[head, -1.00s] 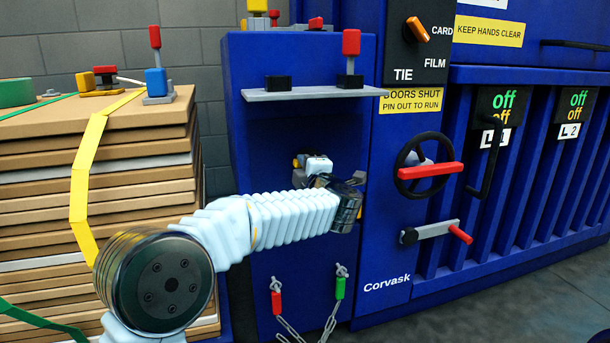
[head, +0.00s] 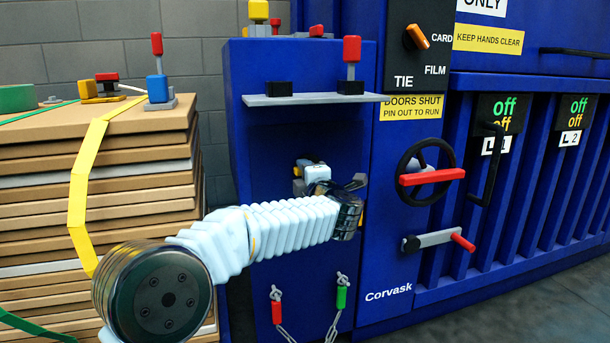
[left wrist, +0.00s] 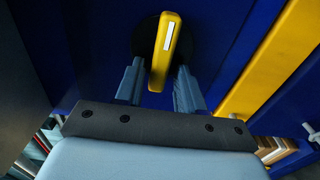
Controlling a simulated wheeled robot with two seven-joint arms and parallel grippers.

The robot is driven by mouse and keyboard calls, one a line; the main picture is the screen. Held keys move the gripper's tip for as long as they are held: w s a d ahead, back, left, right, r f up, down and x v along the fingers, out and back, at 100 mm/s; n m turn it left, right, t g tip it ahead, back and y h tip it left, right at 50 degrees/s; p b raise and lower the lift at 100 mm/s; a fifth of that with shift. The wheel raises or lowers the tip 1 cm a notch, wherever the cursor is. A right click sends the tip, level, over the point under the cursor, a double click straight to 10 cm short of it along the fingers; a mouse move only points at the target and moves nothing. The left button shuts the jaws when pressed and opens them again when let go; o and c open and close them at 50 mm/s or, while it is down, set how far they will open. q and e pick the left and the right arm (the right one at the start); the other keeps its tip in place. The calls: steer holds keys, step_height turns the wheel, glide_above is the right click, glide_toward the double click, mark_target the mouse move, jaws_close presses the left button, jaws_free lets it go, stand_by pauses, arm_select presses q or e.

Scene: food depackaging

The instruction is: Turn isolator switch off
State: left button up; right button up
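In the left wrist view a yellow switch handle (left wrist: 165,45) with a white mark stands out from a round black base (left wrist: 146,35) on a blue panel. It is near upright in that picture, its top leaning slightly right. My left gripper (left wrist: 158,84) is open, one finger on each side of the handle's lower end, with visible gaps. In the head view my left gripper (head: 317,173) is at the blue cabinet under the grey shelf; its fingers and the switch are largely hidden there. My right gripper does not show.
A grey shelf (head: 310,99) juts out above my left gripper. A yellow bar (left wrist: 278,75) runs beside it in the wrist view. To the right are a black handwheel (head: 408,195) and an orange selector knob (head: 416,37). A cardboard stack (head: 100,200) stands left.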

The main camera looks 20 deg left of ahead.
arm_select(q)
steer(key=shift+o, duration=0.3)
steer(key=shift+d, duration=0.1)
steer(key=v, duration=1.3)
steer(key=shift+s+d+p, duration=0.2)
steer(key=shift+s+p, duration=0.1)
